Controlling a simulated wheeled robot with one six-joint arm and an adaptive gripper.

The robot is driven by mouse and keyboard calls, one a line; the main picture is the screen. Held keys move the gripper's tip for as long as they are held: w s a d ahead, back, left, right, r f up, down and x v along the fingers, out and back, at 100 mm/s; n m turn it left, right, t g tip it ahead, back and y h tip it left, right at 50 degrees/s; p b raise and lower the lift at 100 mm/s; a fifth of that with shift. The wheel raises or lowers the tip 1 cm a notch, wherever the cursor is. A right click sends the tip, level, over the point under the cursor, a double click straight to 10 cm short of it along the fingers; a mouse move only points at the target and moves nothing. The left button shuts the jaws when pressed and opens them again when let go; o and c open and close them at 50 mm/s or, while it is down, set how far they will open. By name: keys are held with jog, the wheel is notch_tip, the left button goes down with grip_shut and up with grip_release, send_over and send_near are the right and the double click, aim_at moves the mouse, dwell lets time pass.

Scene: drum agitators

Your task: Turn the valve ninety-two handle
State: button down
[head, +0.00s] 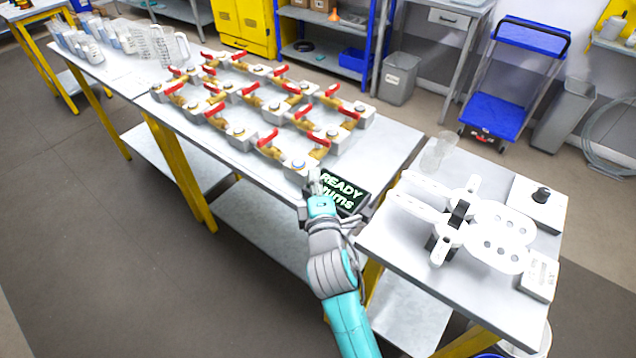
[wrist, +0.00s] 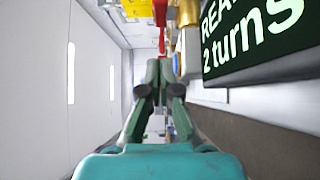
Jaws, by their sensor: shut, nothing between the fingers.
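Several brass valves with red lever handles (head: 268,138) stand in rows on grey-white blocks on the long table. I cannot read any number on them, so I cannot tell which is valve ninety-two. My gripper (head: 312,180) is at the near end of the rows, beside a black sign with green-white text reading "READY" and "turns" (head: 345,192). In the wrist view my gripper (wrist: 158,68) is shut and empty. A red handle (wrist: 160,22) shows just beyond the fingertips, with a brass fitting (wrist: 189,45) to its right; I cannot tell whether the fingers touch it.
The sign reads "2 turns" in the wrist view (wrist: 255,35), close to the right of my fingers. A second table (head: 400,262) at right holds white paddle-like parts (head: 500,238). Clear containers (head: 150,45) stand at the far left. Open floor lies left.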

aim_at(325, 144)
jog(key=w, duration=0.6)
jog(key=shift+w+a, duration=0.2)
jog(key=shift+a, duration=0.1)
jog(key=shift+w+d, duration=1.2)
jog(key=shift+w, duration=0.1)
jog(key=shift+w+d, duration=0.1)
jog(key=shift+d, duration=0.45)
jog(key=shift+w+d, duration=0.45)
jog(key=shift+d, duration=0.25)
jog(key=shift+w+d, duration=0.5)
jog(key=shift+w, duration=0.1)
jog(key=shift+w+d, duration=0.2)
jog(key=shift+w, duration=0.25)
jog(key=shift+w+d, duration=0.1)
jog(key=shift+w, duration=0.2)
